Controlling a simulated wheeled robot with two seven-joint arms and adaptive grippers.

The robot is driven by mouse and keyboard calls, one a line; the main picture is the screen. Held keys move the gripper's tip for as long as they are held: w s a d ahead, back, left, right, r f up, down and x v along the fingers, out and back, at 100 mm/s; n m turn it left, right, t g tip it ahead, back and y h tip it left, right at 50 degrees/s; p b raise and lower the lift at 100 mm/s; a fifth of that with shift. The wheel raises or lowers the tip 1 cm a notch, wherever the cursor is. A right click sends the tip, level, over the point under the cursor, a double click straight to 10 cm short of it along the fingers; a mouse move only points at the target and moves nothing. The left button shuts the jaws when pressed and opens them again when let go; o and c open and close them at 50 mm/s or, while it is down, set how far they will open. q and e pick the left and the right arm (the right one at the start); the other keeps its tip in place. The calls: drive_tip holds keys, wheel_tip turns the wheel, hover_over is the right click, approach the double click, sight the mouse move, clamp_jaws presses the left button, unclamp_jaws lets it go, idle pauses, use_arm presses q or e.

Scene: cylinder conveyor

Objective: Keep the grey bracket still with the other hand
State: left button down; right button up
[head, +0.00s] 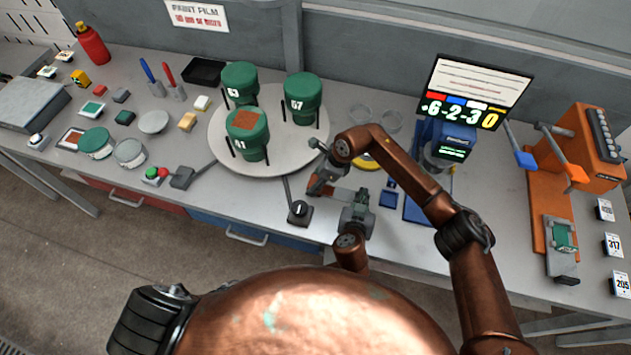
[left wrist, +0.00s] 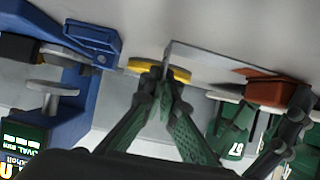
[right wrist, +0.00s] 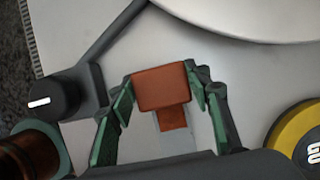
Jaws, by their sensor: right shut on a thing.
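The grey bracket (left wrist: 215,62) shows as a thin flat plate in the left wrist view. My left gripper (left wrist: 164,82) has its fingertips close together on either side of the plate's near end; I cannot tell whether they press on it. In the head view this gripper (head: 358,208) is low over the table front. My right gripper (right wrist: 160,82) is shut on a red-brown block (right wrist: 163,90), one finger on each side. In the head view the right gripper (head: 322,182) is left of the left one. The grippers partly hide the bracket.
A black dial knob (head: 298,212) stands close to the left of the grippers. The turntable (head: 290,160) with green canisters (head: 246,135) is behind. A yellow disc (right wrist: 300,138) and a blue machine (head: 437,150) are on the right. Some bare tabletop lies right of the left gripper.

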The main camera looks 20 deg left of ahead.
sight(324, 189)
drive_tip(key=shift+d, duration=0.15)
drive_tip(key=shift+d+f, duration=0.1)
drive_tip(key=shift+d, duration=2.15)
drive_tip(key=shift+a, duration=2.4)
drive_tip(key=shift+d, duration=0.1)
drive_tip(key=shift+d, duration=2.3)
drive_tip(key=shift+a, duration=0.15)
drive_tip(key=shift+a, duration=2.25)
